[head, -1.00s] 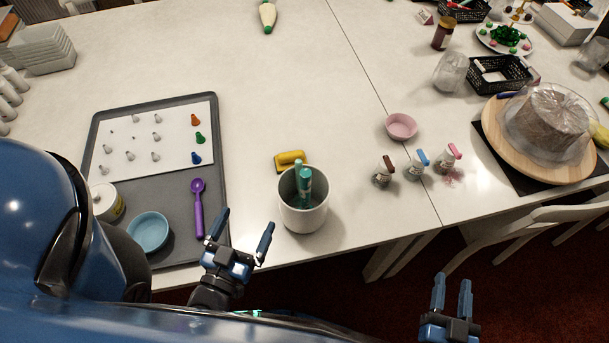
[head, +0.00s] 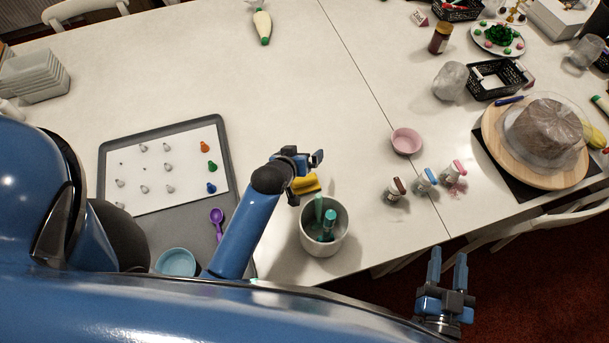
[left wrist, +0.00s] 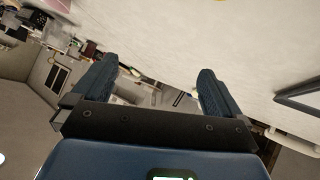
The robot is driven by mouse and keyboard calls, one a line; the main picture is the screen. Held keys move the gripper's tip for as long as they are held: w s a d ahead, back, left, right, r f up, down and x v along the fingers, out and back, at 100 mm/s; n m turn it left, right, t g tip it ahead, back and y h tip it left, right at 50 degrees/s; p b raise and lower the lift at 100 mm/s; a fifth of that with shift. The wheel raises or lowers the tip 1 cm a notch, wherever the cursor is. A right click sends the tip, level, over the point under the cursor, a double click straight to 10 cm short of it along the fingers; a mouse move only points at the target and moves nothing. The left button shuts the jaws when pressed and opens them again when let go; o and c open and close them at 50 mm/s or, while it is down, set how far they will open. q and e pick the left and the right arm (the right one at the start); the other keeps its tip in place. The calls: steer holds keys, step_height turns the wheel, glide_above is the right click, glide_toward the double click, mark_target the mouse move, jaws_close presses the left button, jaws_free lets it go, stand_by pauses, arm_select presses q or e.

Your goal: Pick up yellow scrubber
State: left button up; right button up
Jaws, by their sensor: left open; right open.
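The yellow scrubber (head: 305,184) lies on the white table behind the white cup (head: 324,240), which holds teal-handled tools. My left arm reaches over the table, and my left gripper (head: 316,158) is just above and behind the scrubber in the head view, partly hiding it. The left gripper also shows in the left wrist view (left wrist: 155,85), with its two fingers apart and nothing between them. A small yellow bit shows at the top edge of that view; I cannot tell what it is. My right gripper (head: 447,268) is open and empty beyond the table's front edge.
A grey tray (head: 165,222) with a white sheet of piping tips, a purple scoop (head: 217,222) and a blue bowl (head: 176,262) lies left. A pink bowl (head: 406,141) and several small bottles stand right of the cup.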

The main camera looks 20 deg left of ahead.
arm_select(q)
steer(key=w+d+r+g+p, duration=0.2)
steer(key=w+r+g, duration=0.1)
steer(key=w+r, duration=0.15)
steer(key=s+n+g, duration=0.1)
steer(key=s+g, duration=0.1)
steer(key=s+f+n+g+p, duration=0.1)
steer(key=s+g, duration=0.1)
steer(key=g, duration=0.1)
steer(key=s+f+n+g+y, duration=0.1)
steer(key=s+n+g, duration=0.1)
steer(key=s, duration=0.1)
steer(key=shift+s+a+f, duration=0.1)
glide_above(304, 179)
step_height(304, 179, down, 5)
steer(key=shift+r, duration=0.15)
steer(key=shift+f+p, duration=0.45)
steer(key=shift+f, duration=2.3)
arm_select(e)
step_height(304, 179, up, 6)
steer(key=shift+w+a+f, duration=0.1)
steer(key=shift+f, duration=0.15)
arm_select(q)
steer(key=shift+c, duration=0.3)
